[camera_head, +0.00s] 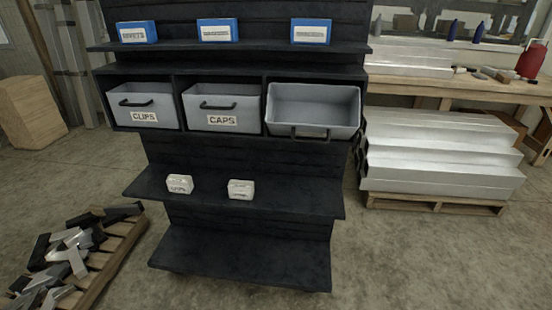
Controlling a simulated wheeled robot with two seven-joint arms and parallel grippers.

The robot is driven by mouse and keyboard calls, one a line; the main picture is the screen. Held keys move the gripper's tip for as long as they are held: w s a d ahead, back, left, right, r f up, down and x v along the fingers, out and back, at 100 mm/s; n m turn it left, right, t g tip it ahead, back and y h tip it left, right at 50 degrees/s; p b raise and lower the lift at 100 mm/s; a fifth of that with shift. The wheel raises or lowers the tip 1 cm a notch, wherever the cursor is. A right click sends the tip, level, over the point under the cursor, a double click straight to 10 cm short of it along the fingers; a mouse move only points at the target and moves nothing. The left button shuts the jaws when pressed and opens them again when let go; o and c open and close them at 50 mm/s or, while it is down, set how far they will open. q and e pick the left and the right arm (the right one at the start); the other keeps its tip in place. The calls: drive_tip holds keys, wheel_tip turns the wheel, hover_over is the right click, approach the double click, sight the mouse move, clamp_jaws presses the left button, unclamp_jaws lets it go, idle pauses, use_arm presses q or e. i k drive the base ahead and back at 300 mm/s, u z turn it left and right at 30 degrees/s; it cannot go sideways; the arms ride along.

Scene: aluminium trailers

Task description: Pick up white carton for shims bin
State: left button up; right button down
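Two small white cartons stand on the black middle shelf (285,196): the left carton (180,184) and the right carton (240,189). Their labels are too small to read. Above them is a row of grey bins: one labelled CLIPS (143,103), one labelled CAPS (221,107), and an open bin (313,108) at the right. The open bin is tilted forward and looks empty inside. No shims label can be read on it. Neither of my grippers is in view.
Several blue boxes (217,30) stand on the upper shelf. The bottom shelf (240,258) is bare. A pallet of metal offcuts (75,255) lies on the floor at left. Stacked aluminium profiles (440,155) and a workbench (460,88) are at right. Floor at front right is clear.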

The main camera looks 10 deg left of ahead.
sight(237, 190)
drive_tip(key=z, duration=0.45)
drive_tip(key=k, duration=0.55)
drive_tip(key=z, duration=0.95)
drive_tip(key=i, duration=1.05)
drive_tip(key=u, duration=0.9)
drive_tip(key=i, duration=0.5)
drive_tip(key=u, duration=0.45)
